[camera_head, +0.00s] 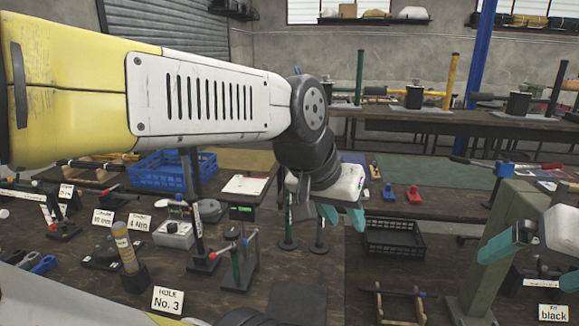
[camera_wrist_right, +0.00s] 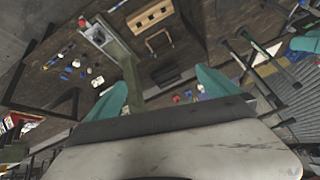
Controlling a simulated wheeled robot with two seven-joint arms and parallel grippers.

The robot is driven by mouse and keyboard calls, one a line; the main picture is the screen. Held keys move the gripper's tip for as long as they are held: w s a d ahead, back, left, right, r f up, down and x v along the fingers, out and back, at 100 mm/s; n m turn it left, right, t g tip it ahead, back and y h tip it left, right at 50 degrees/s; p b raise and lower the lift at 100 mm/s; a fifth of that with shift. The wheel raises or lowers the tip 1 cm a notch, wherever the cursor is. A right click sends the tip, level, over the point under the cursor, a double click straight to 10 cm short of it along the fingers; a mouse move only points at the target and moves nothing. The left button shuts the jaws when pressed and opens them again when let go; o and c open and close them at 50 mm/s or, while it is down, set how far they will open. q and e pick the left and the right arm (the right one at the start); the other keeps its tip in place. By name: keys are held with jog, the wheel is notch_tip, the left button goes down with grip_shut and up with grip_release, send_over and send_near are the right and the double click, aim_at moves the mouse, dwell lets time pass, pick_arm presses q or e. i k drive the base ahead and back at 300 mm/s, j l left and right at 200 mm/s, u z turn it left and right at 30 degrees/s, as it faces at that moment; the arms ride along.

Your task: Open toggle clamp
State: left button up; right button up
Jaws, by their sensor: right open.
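No part is labelled as the toggle clamp, and I cannot tell surely which it is. My right gripper (camera_head: 537,254) is just right of this column. In the right wrist view its teal fingers (camera_wrist_right: 163,92) are spread apart and empty, with the green column (camera_wrist_right: 122,62) beyond them. My left gripper (camera_head: 341,216) hangs over the middle of the bench, pointing down. Its fingers overlap from this side, so its opening is unclear.
A black tray (camera_head: 391,240) and a wooden frame (camera_head: 400,302) lie left of the column. My left arm covers the upper left.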

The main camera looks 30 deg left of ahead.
aim_at(105, 192)
jog(key=u, duration=2.3)
jog(key=z, duration=0.45)
jog(key=i+j+z, duration=0.1)
jog(key=z, duration=0.3)
jog(key=j+z, duration=0.2)
jog(key=z, duration=0.25)
jog(key=j+z, duration=0.5)
jog(key=j, duration=0.45)
jog(key=k+j+z, duration=0.1)
jog(key=j+z, duration=0.35)
jog(key=j, duration=0.55)
jog(key=k+j, duration=0.1)
jog(key=j, duration=0.5)
jog(key=k+j, duration=0.1)
jog(key=j, duration=0.55)
